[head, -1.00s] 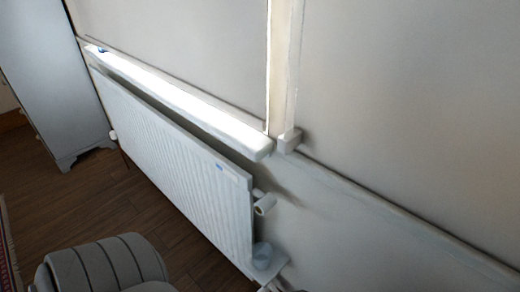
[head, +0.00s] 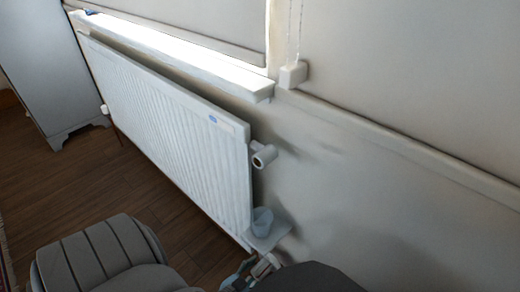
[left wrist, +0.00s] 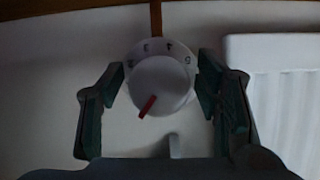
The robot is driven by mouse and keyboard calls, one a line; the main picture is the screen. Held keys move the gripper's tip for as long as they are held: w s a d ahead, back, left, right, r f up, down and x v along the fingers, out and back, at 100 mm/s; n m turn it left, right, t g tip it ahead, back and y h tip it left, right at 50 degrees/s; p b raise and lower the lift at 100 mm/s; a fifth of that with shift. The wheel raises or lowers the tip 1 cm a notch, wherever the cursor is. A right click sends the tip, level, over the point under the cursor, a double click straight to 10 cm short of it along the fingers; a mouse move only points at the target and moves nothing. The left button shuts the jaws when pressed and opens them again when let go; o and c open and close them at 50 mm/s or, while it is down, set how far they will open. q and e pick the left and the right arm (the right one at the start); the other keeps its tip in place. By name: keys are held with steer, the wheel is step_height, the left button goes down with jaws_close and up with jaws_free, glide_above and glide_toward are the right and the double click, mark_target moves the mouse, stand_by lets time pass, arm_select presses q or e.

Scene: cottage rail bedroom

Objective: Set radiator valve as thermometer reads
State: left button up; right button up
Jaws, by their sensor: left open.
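In the left wrist view, the round white radiator valve dial (left wrist: 160,84) lies between the fingers of my left gripper (left wrist: 160,78). Dark digits, among them 3 and 4, run along its upper rim. A red mark (left wrist: 147,106) slants on its lower left face. The fingers stand apart on either side, open, with no clear contact. In the head view my left gripper (head: 250,271) shows at the bottom edge, below the right end of the white radiator (head: 170,125), beside a small white part partly hidden by it. I cannot make out a thermometer. My right gripper is out of view.
A white cylinder (head: 263,156) sticks out higher up. A window sill (head: 180,58) runs above the radiator.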

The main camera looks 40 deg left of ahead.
arm_select(q)
steer(key=shift+w, duration=0.1)
steer(key=c, duration=1)
steer(key=shift+d, duration=0.25)
steer(key=shift+c, duration=0.8)
steer(key=shift+a, duration=0.15)
steer(key=shift+m+t+y, duration=0.3)
steer(key=shift+m+y, duration=1.2)
steer(key=shift+m, duration=0.8)
